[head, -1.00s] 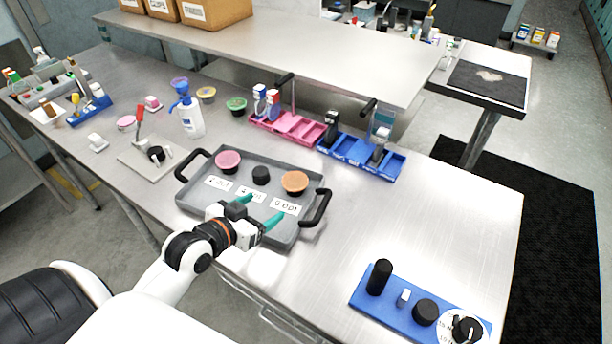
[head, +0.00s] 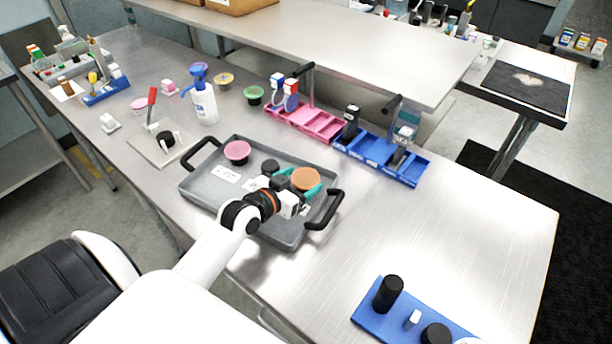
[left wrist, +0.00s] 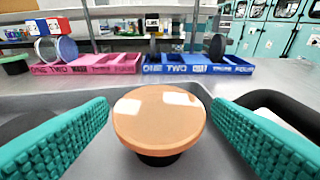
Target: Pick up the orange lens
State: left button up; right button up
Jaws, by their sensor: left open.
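The orange lens (head: 306,179) is a round orange disc on a dark base. It sits at the right end of the grey tray (head: 205,187). In the left wrist view the orange lens (left wrist: 158,120) stands upright between the two green textured fingers of my left gripper (left wrist: 160,128). The fingers are open, one on each side, with a visible gap to the lens. In the head view my left gripper (head: 297,190) reaches over the tray from the front, and its fingertips are partly hidden around the lens. My right gripper is not in view.
A pink lens (head: 237,151) and a black round piece (head: 270,166) share the tray. The tray's black handle (head: 324,211) is close to the right of my gripper. Pink (head: 305,122) and blue (head: 372,157) divided racks stand behind. The table to the right is mostly clear.

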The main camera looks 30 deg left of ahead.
aim_at(306, 177)
pick_arm(q)
jog(key=p+x, duration=0.1)
jog(key=x, duration=0.3)
jog(key=shift+w, duration=0.35)
jog(key=shift+s, duration=0.1)
jog(key=shift+c, duration=0.2)
jog(key=c, duration=0.7)
jog(key=shift+r, duration=0.1)
